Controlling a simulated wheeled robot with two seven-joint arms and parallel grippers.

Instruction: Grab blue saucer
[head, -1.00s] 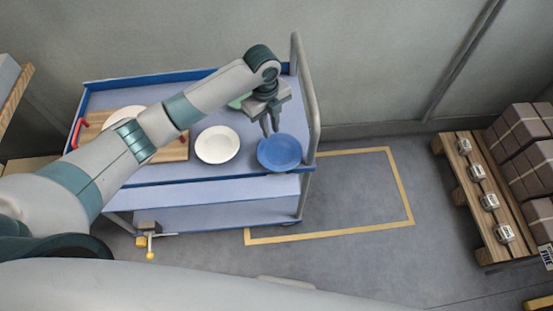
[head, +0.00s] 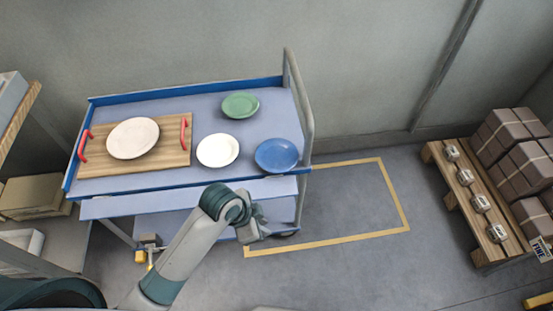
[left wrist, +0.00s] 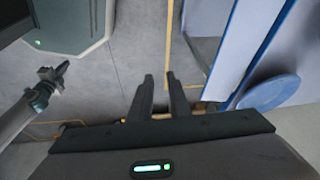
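The blue saucer (head: 277,154) lies flat on the right front part of the trolley's top (head: 180,108). It also shows at the right of the left wrist view (left wrist: 269,92). My left gripper (head: 262,229) is in front of the trolley, nearer to me than the saucer and apart from it. In the left wrist view its two fingers (left wrist: 160,78) stand apart with only floor showing between them. What seems to be my right gripper (left wrist: 50,82) is at the left of that view, too small to tell its opening.
A white plate (head: 217,150) is left of the saucer and a green plate (head: 240,105) behind. A wooden tray (head: 178,150) with red handles bears another white plate (head: 133,138). The trolley's rail (head: 306,110) stands at right. Floor (head: 350,200) there is clear.

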